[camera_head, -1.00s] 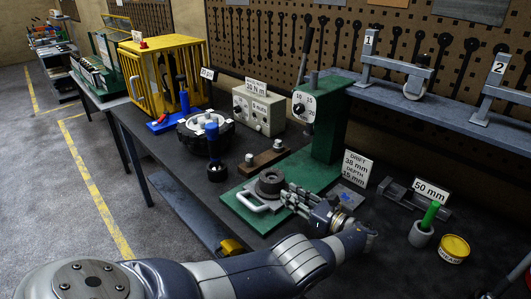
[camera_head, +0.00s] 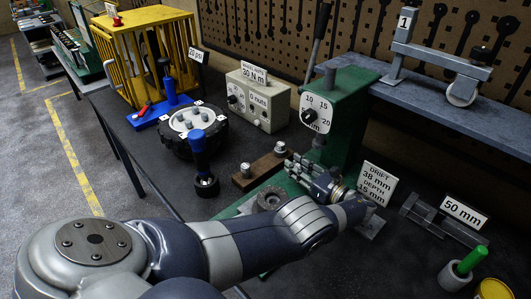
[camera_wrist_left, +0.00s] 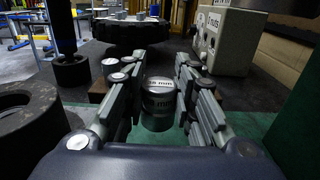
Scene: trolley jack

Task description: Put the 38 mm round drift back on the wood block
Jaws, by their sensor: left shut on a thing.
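My left gripper (camera_head: 292,168) is shut on the 38 mm round drift, a short dark grey cylinder. The drift (camera_wrist_left: 160,104) shows between the two fingers in the left wrist view, upright, with a white "38 mm" label. In the head view I cannot make it out clearly among the fingers. The brown wood block (camera_head: 262,169) lies just left of and beyond the fingertips. Small metal drifts stand on it. In the left wrist view the block (camera_wrist_left: 98,92) is mostly hidden behind the left finger. My right gripper is not in view.
The green press (camera_head: 345,120) stands close beyond the gripper. A dark ring (camera_head: 270,198) sits on its base, beside my arm. A blue-handled tool (camera_head: 199,145), a round black part (camera_head: 176,133) and a grey control box (camera_head: 257,104) stand farther back. A drift sign (camera_head: 377,184) is to the right.

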